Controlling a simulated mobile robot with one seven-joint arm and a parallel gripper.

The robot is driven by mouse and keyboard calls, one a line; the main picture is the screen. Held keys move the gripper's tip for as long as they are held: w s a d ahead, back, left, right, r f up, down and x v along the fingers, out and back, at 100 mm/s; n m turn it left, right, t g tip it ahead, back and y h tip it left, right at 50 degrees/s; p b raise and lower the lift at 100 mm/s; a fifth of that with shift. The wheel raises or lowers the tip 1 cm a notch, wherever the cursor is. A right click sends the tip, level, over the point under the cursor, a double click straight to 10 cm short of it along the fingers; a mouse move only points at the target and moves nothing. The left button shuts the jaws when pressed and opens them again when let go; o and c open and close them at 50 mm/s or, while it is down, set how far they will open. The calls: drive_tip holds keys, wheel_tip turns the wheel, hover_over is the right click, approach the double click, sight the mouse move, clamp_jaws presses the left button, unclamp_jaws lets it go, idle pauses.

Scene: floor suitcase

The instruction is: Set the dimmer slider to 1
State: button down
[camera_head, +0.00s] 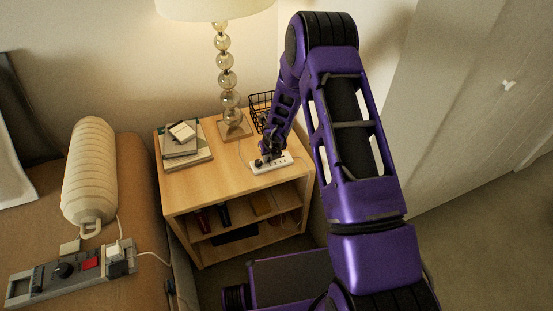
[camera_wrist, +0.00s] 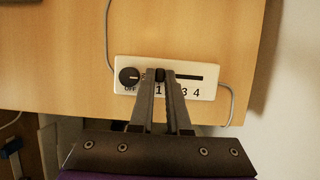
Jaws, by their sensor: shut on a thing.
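The dimmer (camera_wrist: 207,91) is a white plate on the wooden nightstand top, also seen in the head view (camera_head: 285,163). It has a black round knob (camera_wrist: 129,76) over the word OFF, and a dark horizontal slot with numbers below it. 1, 3 and 4 show; my fingers cover the rest. The black slider handle (camera_wrist: 160,74) sits at the left part of the slot, above the 1. My gripper (camera_wrist: 160,80) is shut on the slider handle from above, its fingertips at the slot. In the head view, my gripper (camera_head: 268,154) hides part of the dimmer.
The nightstand (camera_head: 215,187) also holds a lamp (camera_head: 227,78), books (camera_head: 186,148) and a black wire basket (camera_head: 261,107). A cable (camera_wrist: 108,35) runs from the dimmer. At left, a bolster (camera_head: 90,175) and a grey control panel (camera_head: 60,274) lie on a brown surface.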

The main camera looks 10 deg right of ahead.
drive_tip(key=shift+s+a, duration=0.1)
drive_tip(key=shift+a, duration=0.2)
drive_tip(key=c, duration=0.9)
unclamp_jaws()
